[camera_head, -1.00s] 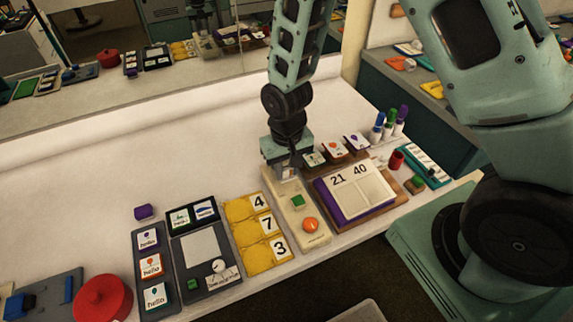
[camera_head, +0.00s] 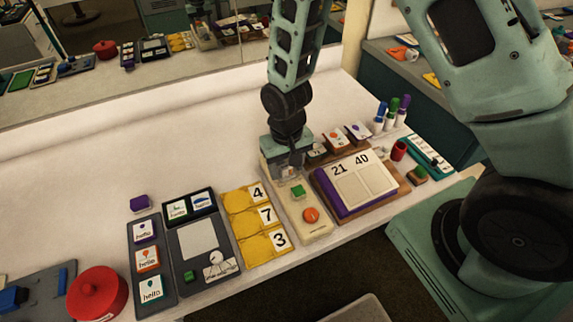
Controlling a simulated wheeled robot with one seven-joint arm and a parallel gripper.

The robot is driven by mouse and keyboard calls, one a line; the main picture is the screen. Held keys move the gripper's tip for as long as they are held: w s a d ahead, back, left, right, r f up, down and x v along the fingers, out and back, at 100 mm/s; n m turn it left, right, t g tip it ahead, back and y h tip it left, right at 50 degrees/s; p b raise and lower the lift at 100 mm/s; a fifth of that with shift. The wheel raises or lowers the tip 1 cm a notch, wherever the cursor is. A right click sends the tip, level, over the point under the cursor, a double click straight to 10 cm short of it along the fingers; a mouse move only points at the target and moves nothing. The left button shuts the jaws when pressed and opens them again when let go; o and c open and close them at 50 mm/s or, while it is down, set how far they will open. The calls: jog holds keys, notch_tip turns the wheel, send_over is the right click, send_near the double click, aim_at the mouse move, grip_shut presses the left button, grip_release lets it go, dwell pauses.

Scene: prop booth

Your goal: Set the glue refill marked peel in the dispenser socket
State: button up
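A long cream panel (camera_head: 300,218) with a green button and an orange round knob lies on the white counter; it may be the dispenser. My gripper (camera_head: 289,172) points down over its far end, at a grey part there. The fingers are small and dark, so I cannot tell whether they are open or hold anything. A socket is not clearly visible under them. Several small bottles with blue, green and purple caps (camera_head: 393,116) stand at the right back. I cannot read "peel" on anything.
Right of the panel is a purple-edged board (camera_head: 352,186) reading 21 and 40, with small cards behind it. Left are yellow number trays (camera_head: 258,222), a black card board (camera_head: 200,240) and a red lidded pot (camera_head: 97,293). The counter's back left is clear.

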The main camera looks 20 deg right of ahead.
notch_tip(320, 180, up, 17)
jog(key=shift+r+b, duration=0.2)
jog(key=shift+b, duration=0.15)
dwell(0.4)
jog(key=s+a+r+n, duration=0.1)
jog(key=s+a+n, duration=0.2)
jog(key=s, duration=0.6)
jog(key=s+a+r+n, duration=0.2)
jog(key=s+a+n, duration=0.1)
jog(key=s, duration=0.7)
jog(key=shift+s+r+n+y, duration=0.25)
jog(key=shift+n+y, duration=0.05)
jog(key=shift+n, duration=0.6)
jog(key=shift+w+a, duration=0.1)
jog(key=shift+a, duration=0.05)
